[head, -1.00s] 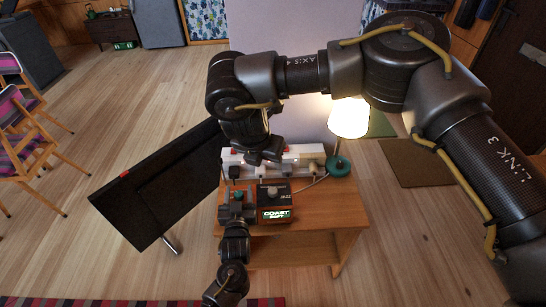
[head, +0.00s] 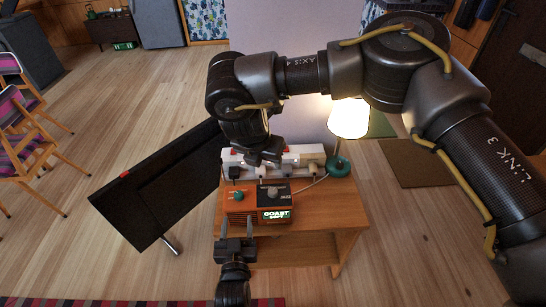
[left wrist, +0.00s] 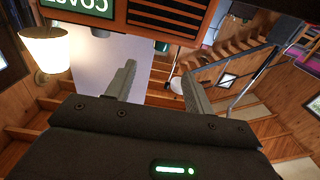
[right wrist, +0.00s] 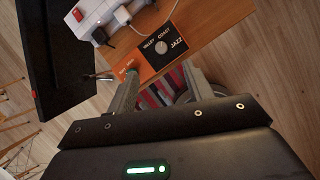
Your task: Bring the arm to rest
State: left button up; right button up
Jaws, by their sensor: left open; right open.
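My left gripper (head: 236,228) is open and empty, just in front of the orange radio (head: 240,207) on the small wooden table (head: 325,215). In the left wrist view its two fingers (left wrist: 158,85) stand apart, with the radio's lit display (left wrist: 88,6) above them. My right gripper (head: 262,155) hangs over the table near the white power strip (head: 295,155). In the right wrist view its fingers (right wrist: 162,90) are apart, with the radio (right wrist: 158,48) beyond them and nothing held.
A lit lamp (head: 348,120) with a green base stands at the table's back right. White plugs and cables sit on the power strip. A large black panel (head: 150,190) leans left of the table. Striped chairs (head: 20,140) stand far left. Wooden floor is open between them.

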pick_arm(q)
jog(key=shift+s, duration=0.35)
